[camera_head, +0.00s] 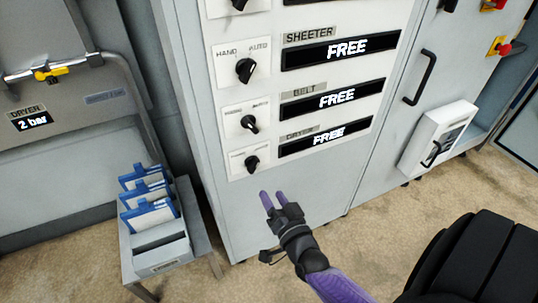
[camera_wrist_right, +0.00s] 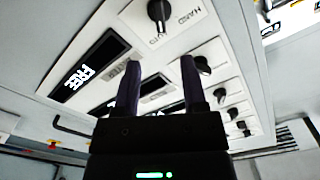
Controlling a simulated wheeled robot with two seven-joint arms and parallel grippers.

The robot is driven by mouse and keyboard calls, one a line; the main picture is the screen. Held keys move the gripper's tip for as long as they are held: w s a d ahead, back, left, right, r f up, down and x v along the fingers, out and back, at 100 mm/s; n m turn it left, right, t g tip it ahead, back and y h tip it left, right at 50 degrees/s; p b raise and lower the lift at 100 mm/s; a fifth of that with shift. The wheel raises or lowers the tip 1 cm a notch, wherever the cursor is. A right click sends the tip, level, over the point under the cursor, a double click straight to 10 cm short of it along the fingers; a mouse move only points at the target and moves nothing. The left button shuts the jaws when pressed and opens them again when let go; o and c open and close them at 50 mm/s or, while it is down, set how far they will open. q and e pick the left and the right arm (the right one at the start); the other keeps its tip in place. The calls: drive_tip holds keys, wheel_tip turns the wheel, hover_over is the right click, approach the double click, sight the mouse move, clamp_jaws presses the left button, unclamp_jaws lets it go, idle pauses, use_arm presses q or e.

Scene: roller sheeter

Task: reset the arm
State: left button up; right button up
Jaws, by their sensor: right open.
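My right gripper (camera_head: 269,200) is in front of the lower part of the grey control cabinet (camera_head: 300,208), below the lowest knob. Its two purple fingers point up, stand apart and hold nothing. In the right wrist view the dark fingers (camera_wrist_right: 158,88) also stand apart, with the white switch panel (camera_wrist_right: 100,30) beyond them. The panel carries black selector knobs (camera_head: 245,71) and black displays (camera_head: 332,48) reading FREE, labelled SHEETER, BELT and probably DRYER. My left gripper is not in view.
A grey rack (camera_head: 155,250) with blue-edged folders (camera_head: 150,213) stands at the lower left. A pipe with a yellow valve (camera_head: 50,73) is at the upper left. A white box (camera_head: 437,138) and a black door handle (camera_head: 419,78) project from the cabinet at right. Brown floor shows below.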

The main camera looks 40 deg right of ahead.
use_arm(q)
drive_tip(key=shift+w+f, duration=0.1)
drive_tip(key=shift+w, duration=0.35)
use_arm(e)
drive_tip(key=s+a+f+n+g+y+p, duration=0.1)
drive_tip(key=s+a+f+n+g+y, duration=0.15)
drive_tip(key=s+f+g, duration=0.4)
drive_tip(key=s+a+f+n+g+y+p, duration=0.1)
drive_tip(key=s+a+f+n, duration=0.2)
drive_tip(key=f, duration=0.6)
use_arm(q)
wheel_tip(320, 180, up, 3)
drive_tip(key=shift+p, duration=0.45)
use_arm(e)
drive_tip(key=s+f+n+g, duration=0.2)
drive_tip(key=s+f+g, duration=0.1)
drive_tip(key=s, duration=0.6)
drive_tip(key=s+f+n+g, duration=0.2)
drive_tip(key=s+f+g, duration=0.1)
drive_tip(key=s, duration=0.7)
drive_tip(key=s+f+n+g, duration=0.2)
drive_tip(key=s+f+g, duration=0.1)
drive_tip(key=s, duration=0.7)
drive_tip(key=shift+d+g, duration=0.35)
drive_tip(key=shift+g, duration=0.5)
